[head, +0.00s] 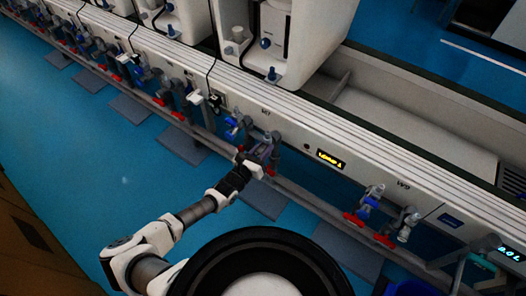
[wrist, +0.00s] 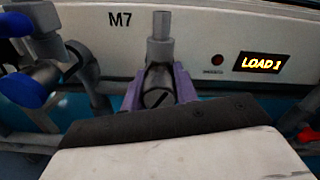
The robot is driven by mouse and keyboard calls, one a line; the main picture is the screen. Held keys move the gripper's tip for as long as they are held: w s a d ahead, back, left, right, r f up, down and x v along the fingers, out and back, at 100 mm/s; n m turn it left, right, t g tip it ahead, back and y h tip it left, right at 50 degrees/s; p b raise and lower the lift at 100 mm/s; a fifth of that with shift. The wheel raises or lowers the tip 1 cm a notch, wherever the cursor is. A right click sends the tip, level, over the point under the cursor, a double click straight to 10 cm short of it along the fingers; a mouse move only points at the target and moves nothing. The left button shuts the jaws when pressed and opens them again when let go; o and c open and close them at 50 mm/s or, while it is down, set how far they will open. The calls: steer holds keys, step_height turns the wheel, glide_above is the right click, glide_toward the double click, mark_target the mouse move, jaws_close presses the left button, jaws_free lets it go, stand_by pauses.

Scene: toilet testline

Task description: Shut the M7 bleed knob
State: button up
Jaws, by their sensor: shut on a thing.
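The M7 bleed knob (wrist: 157,98) is a round grey metal piece with a dark slanted slot across its face. The lower part of the knob is hidden behind the dark body of my gripper. In the head view my gripper (head: 263,154) is at the front of the rail, and the knob cannot be made out there.
A blue knob (wrist: 28,86) on grey pipework stands close on the left of my gripper. A lit display (wrist: 263,62) reading LOAD 1 and a red lamp (wrist: 218,60) are on the panel to the right. Red handles (head: 354,219) and more valves line the rail. Blue floor (head: 120,180) is open in front.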

steer(key=m+b, duration=0.1)
steer(key=m, duration=0.5)
steer(key=shift+a+m+b, duration=0.1)
steer(key=shift+m+b, duration=0.2)
steer(key=m, duration=0.5)
steer(key=shift+m, duration=0.4)
steer(key=o, duration=1)
steer(key=shift+v, duration=6.85)
steer(key=shift+a+r, duration=0.1)
steer(key=shift+r, duration=0.05)
